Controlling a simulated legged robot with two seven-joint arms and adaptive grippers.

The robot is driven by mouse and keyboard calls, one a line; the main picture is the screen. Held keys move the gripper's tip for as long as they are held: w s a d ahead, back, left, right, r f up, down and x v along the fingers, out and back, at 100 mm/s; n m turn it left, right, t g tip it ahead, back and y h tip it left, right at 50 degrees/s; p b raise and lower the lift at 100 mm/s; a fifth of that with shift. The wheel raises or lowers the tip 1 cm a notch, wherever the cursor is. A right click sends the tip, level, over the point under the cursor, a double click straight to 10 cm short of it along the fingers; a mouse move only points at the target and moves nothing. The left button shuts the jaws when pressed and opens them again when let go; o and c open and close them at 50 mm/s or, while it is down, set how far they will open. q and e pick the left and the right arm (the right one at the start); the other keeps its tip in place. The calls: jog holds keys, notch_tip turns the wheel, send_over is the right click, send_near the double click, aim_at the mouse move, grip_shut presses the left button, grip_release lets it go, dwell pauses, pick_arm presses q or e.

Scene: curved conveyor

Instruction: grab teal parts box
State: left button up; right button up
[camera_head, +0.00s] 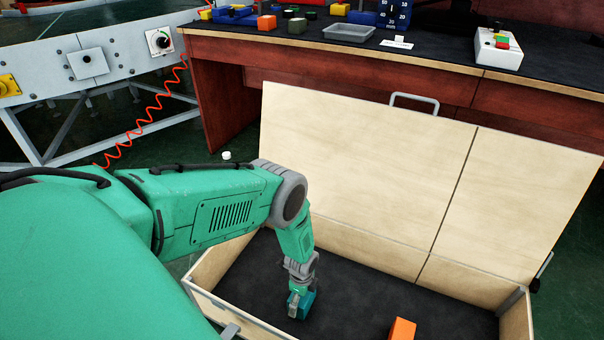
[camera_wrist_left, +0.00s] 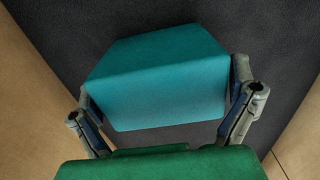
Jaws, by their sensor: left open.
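The teal parts box (camera_head: 306,304) lies on the dark floor of an open wooden crate (camera_head: 259,325), near its left end. In the left wrist view the teal box (camera_wrist_left: 160,85) fills the middle. My left gripper (camera_head: 297,298) reaches down into the crate at the box. In the left wrist view its two fingers (camera_wrist_left: 165,105) stand apart, one on each side of the box. I cannot tell whether they touch it. My right gripper is not in view.
An orange block (camera_head: 402,329) lies in the crate to the right. The crate's hinged lid (camera_head: 370,175) leans open behind. A workbench (camera_head: 440,62) with a grey tray (camera_head: 349,32) and a button box (camera_head: 498,48) stands beyond. A conveyor frame (camera_head: 90,62) is at the left.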

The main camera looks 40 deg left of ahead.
pick_arm(q)
jog(key=shift+r, duration=0.1)
jog(key=c, duration=1.1)
jog(key=shift+o, duration=0.2)
